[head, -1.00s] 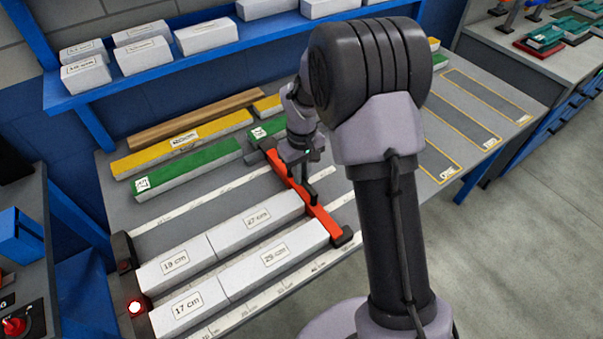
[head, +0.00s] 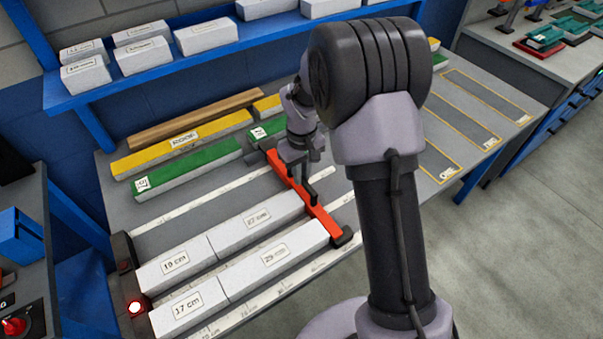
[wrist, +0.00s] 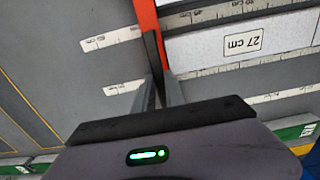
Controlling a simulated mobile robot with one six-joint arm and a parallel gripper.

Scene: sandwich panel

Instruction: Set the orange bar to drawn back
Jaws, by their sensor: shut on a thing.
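The orange bar (head: 326,222) lies across the bench, with a dark block at each end. Its near part lies at the right ends of the white 27 cm block (head: 280,208) and the white 29 cm block (head: 306,244); whether it touches them is hard to tell. My gripper (head: 307,192) is shut on the bar around its middle. In the wrist view the two fingers (wrist: 160,92) straddle the orange bar (wrist: 147,22), with the 27 cm block (wrist: 205,47) just right of it. The fingers hide part of the bar.
White blocks marked 19 cm (head: 172,270) and 17 cm (head: 190,312) adjoin the longer ones at left, by a lit red button (head: 134,308). Green (head: 190,166) and yellow (head: 150,155) pieces lie behind. Bench right of the bar holds yellow-outlined slots (head: 470,117).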

